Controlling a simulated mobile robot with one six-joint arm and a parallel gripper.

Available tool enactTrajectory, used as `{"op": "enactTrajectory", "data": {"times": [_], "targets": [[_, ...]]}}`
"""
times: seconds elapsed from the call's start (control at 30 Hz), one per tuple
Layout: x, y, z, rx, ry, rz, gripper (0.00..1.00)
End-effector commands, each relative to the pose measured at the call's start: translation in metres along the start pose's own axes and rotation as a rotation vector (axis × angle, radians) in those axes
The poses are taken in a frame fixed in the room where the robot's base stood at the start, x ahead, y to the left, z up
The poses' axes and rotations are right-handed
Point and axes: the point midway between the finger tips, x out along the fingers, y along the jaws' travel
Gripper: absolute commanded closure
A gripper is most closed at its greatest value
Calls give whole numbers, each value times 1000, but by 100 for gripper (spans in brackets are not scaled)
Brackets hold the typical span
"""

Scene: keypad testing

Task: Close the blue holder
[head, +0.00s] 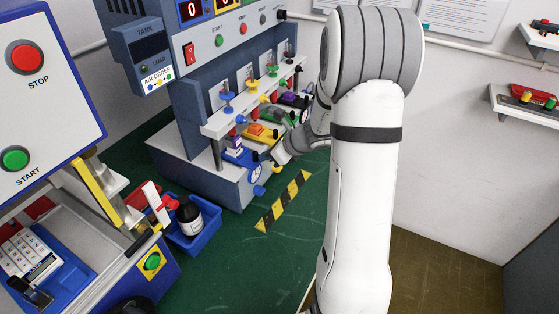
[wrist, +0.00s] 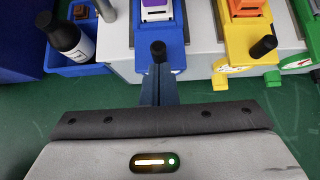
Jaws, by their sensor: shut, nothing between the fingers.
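The blue holder (wrist: 150,56) is at the upper middle of the wrist view, with a white and purple piece in it and a black knob (wrist: 158,48) at its front. It also shows on the machine's front ledge in the head view (head: 233,158). My gripper (wrist: 159,72) is shut and empty. Its fingertips point at the knob and appear very close below it in the picture; I cannot tell whether they touch. In the head view my arm partly hides the hand near the holders.
The yellow holder (wrist: 240,42) and green holder (wrist: 313,30) stand to the right. A blue bin (head: 190,240) with a dark bottle (head: 188,213) is on the left. A striped strip (head: 284,201) marks the green table, clear in front.

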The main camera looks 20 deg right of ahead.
Motion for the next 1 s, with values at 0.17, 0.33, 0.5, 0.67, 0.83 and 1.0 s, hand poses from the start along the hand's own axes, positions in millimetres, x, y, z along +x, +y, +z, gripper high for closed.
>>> {"op": "enactTrajectory", "data": {"times": [0.17, 0.33, 0.5, 0.67, 0.83, 1.0], "targets": [[-30, -3, -17, -2, 3, -1, 100], [-70, -3, -18, -1, 6, -2, 100], [-99, -2, -18, -1, 8, 1, 100], [-113, -2, -18, -1, 8, 4, 100], [-116, -1, -18, 0, 10, 6, 100], [-118, 30, -6, -203, 58, 59, 100]]}}
